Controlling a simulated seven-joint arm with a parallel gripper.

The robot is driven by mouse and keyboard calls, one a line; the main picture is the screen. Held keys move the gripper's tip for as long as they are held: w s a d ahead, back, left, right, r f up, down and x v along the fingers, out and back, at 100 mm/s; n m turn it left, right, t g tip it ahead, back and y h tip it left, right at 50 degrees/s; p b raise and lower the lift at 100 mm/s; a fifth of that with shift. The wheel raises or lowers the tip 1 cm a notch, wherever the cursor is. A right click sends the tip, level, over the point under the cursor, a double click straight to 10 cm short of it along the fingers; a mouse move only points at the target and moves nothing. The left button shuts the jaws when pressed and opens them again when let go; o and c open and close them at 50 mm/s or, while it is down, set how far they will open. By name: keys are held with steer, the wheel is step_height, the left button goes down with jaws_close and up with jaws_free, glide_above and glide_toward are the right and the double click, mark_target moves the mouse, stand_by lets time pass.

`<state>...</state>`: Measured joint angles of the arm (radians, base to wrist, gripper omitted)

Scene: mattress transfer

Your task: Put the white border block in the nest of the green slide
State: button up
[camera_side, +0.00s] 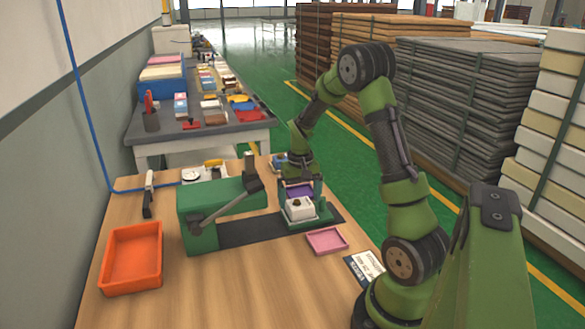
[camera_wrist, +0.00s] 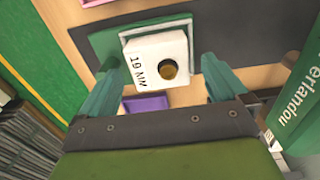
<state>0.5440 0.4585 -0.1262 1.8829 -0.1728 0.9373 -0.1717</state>
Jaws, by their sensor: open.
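The white border block (camera_side: 299,208) is at the green slide (camera_side: 318,219), on the near side of my gripper. In the wrist view the block (camera_wrist: 155,62) shows "19 MM" and a round dark hole with a brownish centre. It lies over the pale-edged nest of the green slide (camera_wrist: 107,42), turned slightly against the nest's edges. I cannot tell whether it is fully seated. My gripper (camera_wrist: 161,68) is open, with one green finger on each side of the block and gaps visible. In the side view my gripper (camera_side: 299,190) points down at the slide.
A green machine body (camera_side: 212,214) with a lever stands left of the slide, joined by a dark track (camera_side: 250,230). A purple tray (camera_wrist: 147,103) lies behind the slide. A pink tray (camera_side: 327,240) lies in front.

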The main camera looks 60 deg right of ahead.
mark_target(299, 201)
step_height(299, 201, up, 10)
stand_by(0.3)
steer(key=s+a+r+n+t, duration=0.1)
steer(key=a+r+n+t, duration=0.1)
steer(key=a+r, duration=0.35)
steer(key=s+a+r+n+t, duration=0.1)
steer(key=a+r+t, duration=0.1)
steer(key=a, duration=0.7)
steer(key=s+a+n+t+y, duration=0.1)
steer(key=s+a, duration=0.2)
steer(key=a, duration=0.3)
steer(key=s+a+r+n+t+y, duration=0.1)
steer(key=s+a+t, duration=0.1)
steer(key=a, duration=0.5)
steer(key=shift+s, duration=0.85)
